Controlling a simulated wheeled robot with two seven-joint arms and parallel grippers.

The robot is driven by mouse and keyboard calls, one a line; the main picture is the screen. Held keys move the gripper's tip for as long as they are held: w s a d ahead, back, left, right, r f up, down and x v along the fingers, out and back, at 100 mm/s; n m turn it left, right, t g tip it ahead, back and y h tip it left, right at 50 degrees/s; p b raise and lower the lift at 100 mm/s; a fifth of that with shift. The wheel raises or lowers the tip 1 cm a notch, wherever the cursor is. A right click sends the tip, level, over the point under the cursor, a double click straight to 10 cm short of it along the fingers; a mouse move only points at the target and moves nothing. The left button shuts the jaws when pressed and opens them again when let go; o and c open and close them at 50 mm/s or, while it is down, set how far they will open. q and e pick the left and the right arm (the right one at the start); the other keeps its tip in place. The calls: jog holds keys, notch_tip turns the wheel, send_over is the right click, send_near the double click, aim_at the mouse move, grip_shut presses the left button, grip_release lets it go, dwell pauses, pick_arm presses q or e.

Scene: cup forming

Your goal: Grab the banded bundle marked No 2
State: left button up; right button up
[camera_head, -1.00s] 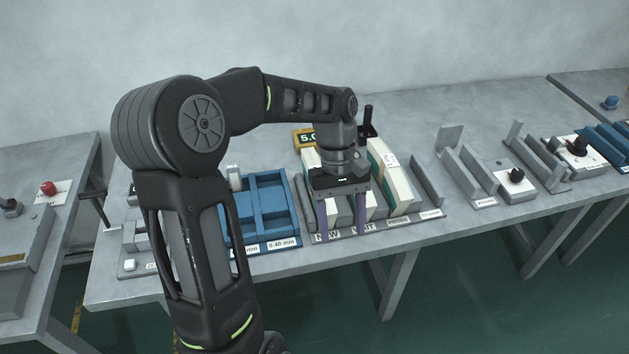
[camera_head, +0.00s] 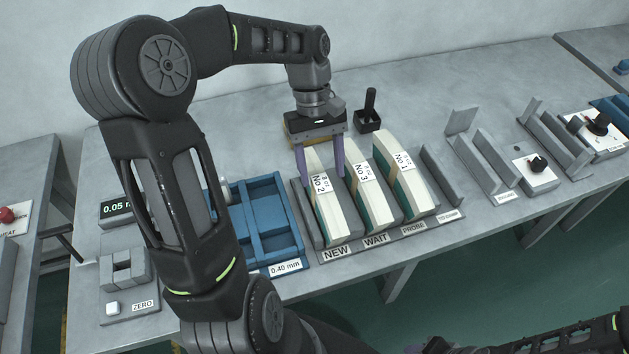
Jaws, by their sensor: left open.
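Three white banded bundles stand in a grey slotted rack (camera_head: 386,237). The bundle marked No 2 (camera_head: 331,217) is in the leftmost slot, above the NEW label. The bundle marked No 3 (camera_head: 371,202) is in the WAIT slot, and the bundle marked No 1 (camera_head: 406,184) is in the PROBE slot. My left gripper (camera_head: 322,180) is open, its purple fingers pointing down on either side of the far part of bundle No 2. I cannot tell whether the fingers touch it. At the bottom right a dark arm part of mine shows, but no right gripper fingers are visible.
A blue divided tray (camera_head: 286,243) marked 0.40 mm sits left of the rack. A ZERO block (camera_head: 125,277) and a 0.05 display (camera_head: 116,209) are farther left. A black-handled tool (camera_head: 369,112) stands behind the rack. Grey fixtures and a knob box (camera_head: 536,174) are right.

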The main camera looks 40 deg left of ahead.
aim_at(323, 199)
pick_arm(q)
jog(key=shift+w+a, duration=0.2)
jog(key=shift+s, duration=0.1)
jog(key=shift+d, duration=0.1)
jog(key=shift+x, duration=1.25)
jog(key=shift+s+p+x, duration=0.2)
jog(key=shift+p+x, duration=0.55)
jog(key=shift+x, duration=1.85)
